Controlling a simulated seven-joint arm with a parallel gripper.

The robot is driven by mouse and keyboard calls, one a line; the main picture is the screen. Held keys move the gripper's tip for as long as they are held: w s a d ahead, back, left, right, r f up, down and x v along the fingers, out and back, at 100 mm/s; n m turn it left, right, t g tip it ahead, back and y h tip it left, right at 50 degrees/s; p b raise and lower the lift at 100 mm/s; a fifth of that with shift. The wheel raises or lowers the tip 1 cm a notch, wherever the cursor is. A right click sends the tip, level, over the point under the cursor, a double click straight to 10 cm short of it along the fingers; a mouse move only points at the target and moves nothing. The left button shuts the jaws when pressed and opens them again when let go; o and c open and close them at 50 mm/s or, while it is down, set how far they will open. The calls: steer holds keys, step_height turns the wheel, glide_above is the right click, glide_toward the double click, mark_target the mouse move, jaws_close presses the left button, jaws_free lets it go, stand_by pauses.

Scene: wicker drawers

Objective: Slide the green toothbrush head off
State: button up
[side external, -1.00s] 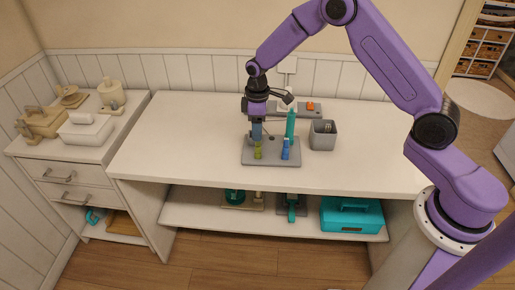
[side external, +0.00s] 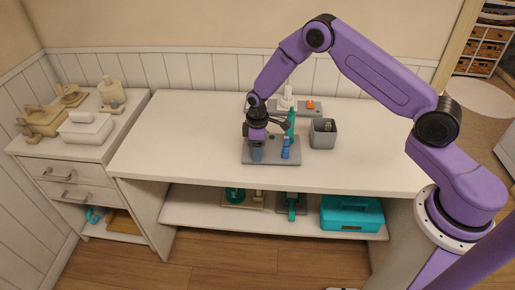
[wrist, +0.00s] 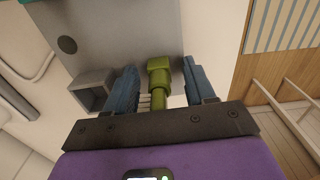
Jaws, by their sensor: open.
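The green toothbrush head (wrist: 159,80) is olive green and lies between my gripper's two blue fingers in the wrist view, with a gap showing at the sides. My gripper (side external: 257,154) is open and low over the left front of the grey base plate (side external: 280,160). In the side view the fingers hide the green head. The grey plate also shows in the wrist view (wrist: 125,30). I cannot tell how the head is seated on it.
A blue upright piece (side external: 285,148) and a tall teal piece (side external: 291,122) stand right of my gripper. A grey bin (side external: 322,133) stands further right. Behind is a plate with an orange part (side external: 310,105). The left of the white tabletop (side external: 185,140) is clear.

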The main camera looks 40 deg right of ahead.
jaws_close()
steer(key=shift+r, duration=2.3)
